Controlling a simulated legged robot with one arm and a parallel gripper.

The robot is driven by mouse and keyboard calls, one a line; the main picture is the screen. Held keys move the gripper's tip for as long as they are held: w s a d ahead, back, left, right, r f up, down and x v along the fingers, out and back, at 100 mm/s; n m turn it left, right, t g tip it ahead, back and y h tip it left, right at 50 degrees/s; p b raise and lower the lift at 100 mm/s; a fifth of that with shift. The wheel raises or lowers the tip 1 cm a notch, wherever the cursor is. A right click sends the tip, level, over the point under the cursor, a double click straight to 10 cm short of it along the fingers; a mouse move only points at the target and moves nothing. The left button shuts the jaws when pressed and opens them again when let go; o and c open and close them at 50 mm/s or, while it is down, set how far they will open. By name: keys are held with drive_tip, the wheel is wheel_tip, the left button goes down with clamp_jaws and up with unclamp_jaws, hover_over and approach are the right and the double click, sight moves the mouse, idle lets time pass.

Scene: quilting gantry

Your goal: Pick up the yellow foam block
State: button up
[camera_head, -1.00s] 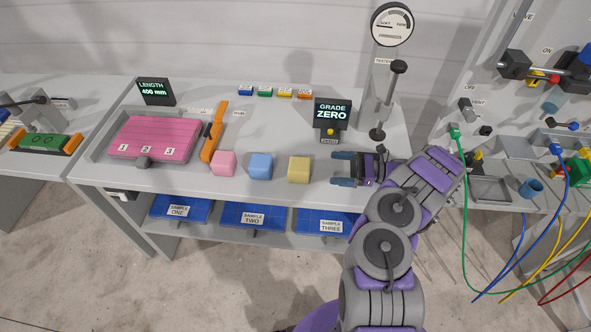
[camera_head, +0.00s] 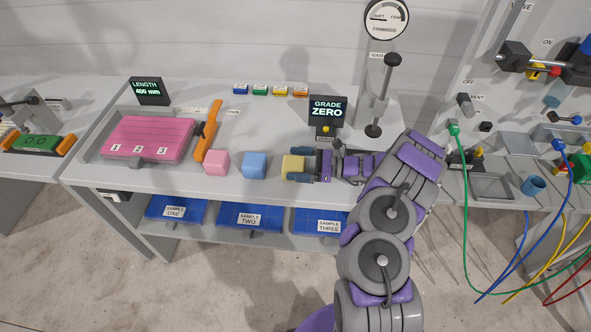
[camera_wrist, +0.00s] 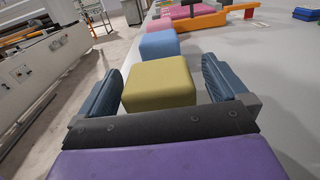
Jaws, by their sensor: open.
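The yellow foam block (camera_head: 291,167) sits on the tabletop near its front edge, at the right end of a row of blocks. My gripper (camera_head: 300,165) reaches in from the right with its fingers on either side of the block. In the wrist view the yellow block (camera_wrist: 159,83) lies between the two blue-grey fingers of my gripper (camera_wrist: 163,85). The gripper is open, and gaps show between the block and both fingers. The far face of the block is hidden in the wrist view.
The blue block (camera_head: 254,165) and pink block (camera_head: 216,163) stand left of the yellow one. The grade display (camera_head: 327,112) and gauge stand (camera_head: 380,85) are behind my gripper. Table between blocks and small coloured blocks is clear.

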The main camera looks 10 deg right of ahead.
drive_tip(key=shift+x, duration=0.9)
drive_tip(key=shift+a, duration=0.6)
drive_tip(key=shift+c, duration=1.4)
drive_tip(key=shift+d, duration=0.55)
drive_tip(key=c, duration=0.6)
drive_tip(key=shift+a, duration=0.1)
drive_tip(key=shift+c, duration=0.4)
drive_tip(key=shift+a, duration=0.2)
